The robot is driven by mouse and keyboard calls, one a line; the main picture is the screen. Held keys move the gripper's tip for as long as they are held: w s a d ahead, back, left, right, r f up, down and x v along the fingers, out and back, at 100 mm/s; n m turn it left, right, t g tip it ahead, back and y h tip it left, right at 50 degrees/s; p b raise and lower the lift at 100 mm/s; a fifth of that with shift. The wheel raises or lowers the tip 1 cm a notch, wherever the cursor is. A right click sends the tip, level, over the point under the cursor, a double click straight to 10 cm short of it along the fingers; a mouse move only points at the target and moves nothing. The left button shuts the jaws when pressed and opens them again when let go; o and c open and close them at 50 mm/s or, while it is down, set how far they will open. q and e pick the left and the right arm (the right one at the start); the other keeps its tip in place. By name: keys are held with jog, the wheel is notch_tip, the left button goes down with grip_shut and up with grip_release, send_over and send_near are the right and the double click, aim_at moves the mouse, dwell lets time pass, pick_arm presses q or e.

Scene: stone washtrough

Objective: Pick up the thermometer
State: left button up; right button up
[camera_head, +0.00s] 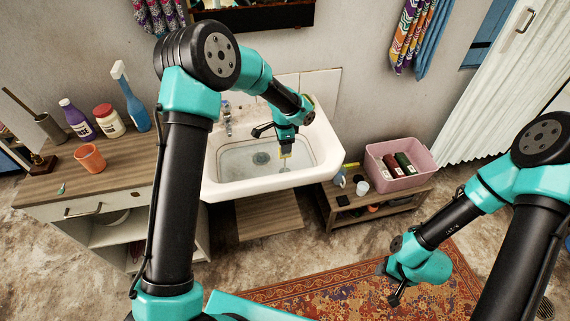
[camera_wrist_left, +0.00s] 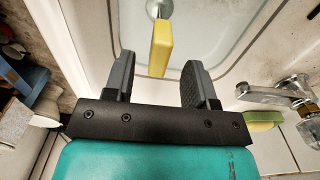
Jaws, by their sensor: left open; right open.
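My left gripper (camera_head: 285,146) is open and points down over the white sink (camera_head: 328,158). In the left wrist view its two fingers (camera_wrist_left: 158,62) are apart. A yellow block-like thing (camera_wrist_left: 161,42) shows in the gap between the fingertips and beyond them; it may be the thermometer, but I see no scale on it. I cannot tell whether it touches a finger. In the head view the gripper mostly hides it. My right gripper (camera_head: 396,292) is open and empty, low over the patterned rug.
The tap (camera_wrist_left: 265,95) and a yellow-green sponge (camera_wrist_left: 262,118) are on the sink's back ledge. A wooden counter (camera_head: 130,165) with bottles and an orange cup (camera_head: 90,158) stands at left. A pink bin (camera_head: 402,183) sits on a low shelf at right.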

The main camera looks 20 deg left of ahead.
aim_at(285, 156)
pick_arm(q)
jog(key=shift+f, duration=0.1)
jog(key=shift+w+d+f, duration=0.1)
jog(key=shift+f, duration=1.2)
jog(key=shift+d+f, duration=0.1)
jog(key=shift+f, duration=1.15)
grip_shut()
